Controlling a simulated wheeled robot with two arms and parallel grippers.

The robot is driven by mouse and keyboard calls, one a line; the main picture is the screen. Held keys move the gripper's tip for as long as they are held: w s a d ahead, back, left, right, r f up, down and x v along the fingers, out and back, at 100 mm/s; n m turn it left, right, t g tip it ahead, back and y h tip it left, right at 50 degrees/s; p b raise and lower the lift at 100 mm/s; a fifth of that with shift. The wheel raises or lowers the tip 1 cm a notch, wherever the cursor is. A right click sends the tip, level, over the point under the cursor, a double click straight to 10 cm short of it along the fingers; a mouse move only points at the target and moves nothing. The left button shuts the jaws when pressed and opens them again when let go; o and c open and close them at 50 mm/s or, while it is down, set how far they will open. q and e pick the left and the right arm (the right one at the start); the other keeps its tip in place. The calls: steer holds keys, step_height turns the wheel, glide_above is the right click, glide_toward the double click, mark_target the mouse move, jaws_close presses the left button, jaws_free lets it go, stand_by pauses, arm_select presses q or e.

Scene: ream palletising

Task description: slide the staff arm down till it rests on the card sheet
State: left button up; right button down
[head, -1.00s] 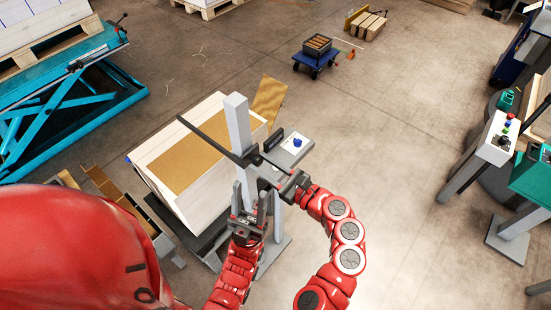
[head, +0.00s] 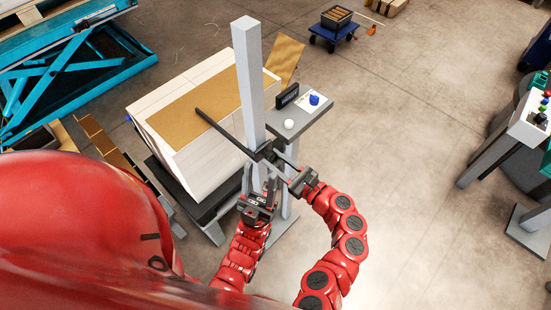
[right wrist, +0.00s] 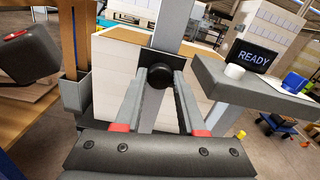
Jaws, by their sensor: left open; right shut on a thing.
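The staff arm (head: 222,132) is a thin dark bar reaching left from the upright grey post (head: 248,75). Its far end appears over the brown card sheet (head: 188,112) on top of the white stack (head: 205,170). I cannot tell whether bar and sheet touch. My right gripper (head: 277,160) is shut on the black knob (right wrist: 160,77) at the bar's post end; the right wrist view shows the knob between its fingertips (right wrist: 161,76). My left gripper (head: 260,192) is open, just in front of the post's lower part, which it partly hides.
Right of the post is a grey shelf (head: 296,122) with a dark READY display (right wrist: 255,58), a white round piece (head: 289,124) and a blue piece (head: 314,99). A tan board (head: 287,58) leans behind the stack. Open floor (head: 400,120) lies to the right.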

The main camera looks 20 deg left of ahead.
steer(key=shift+f, duration=0.1)
steer(key=c, duration=0.5)
jaws_free()
steer(key=b+v, duration=0.1)
steer(key=v, duration=1.6)
steer(key=shift+d, duration=0.2)
